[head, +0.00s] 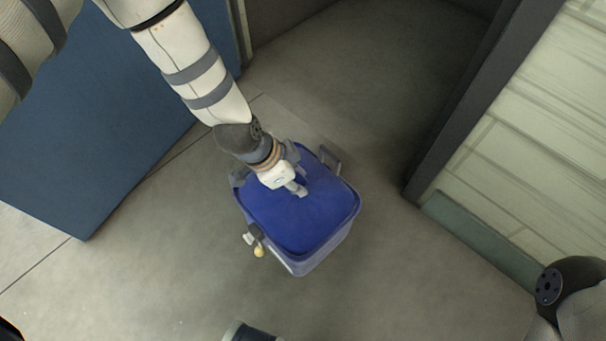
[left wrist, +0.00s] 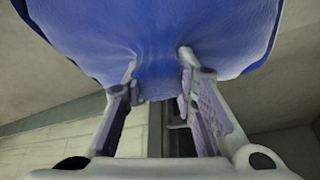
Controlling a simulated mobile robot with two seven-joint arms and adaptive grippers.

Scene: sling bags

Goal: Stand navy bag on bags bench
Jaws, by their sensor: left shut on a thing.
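The navy bag (head: 305,215) is a boxy bright-blue bag with a grey lower side, in the middle of the head view. My left gripper (head: 299,188) is over its top and is shut on it. In the left wrist view, the bag (left wrist: 150,35) fills the top of the picture, and the fingers of my left gripper (left wrist: 158,88) pinch a narrow fold of its blue cloth. The bag appears to hang over the floor; its underside is hidden. My right gripper does not show. I see no bench in either view.
A large blue panel (head: 95,130) stands at the left. A dark doorway post (head: 470,95) and a pale block wall (head: 545,120) with a green-grey base strip (head: 480,240) are at the right. Grey floor (head: 150,280) lies open around the bag.

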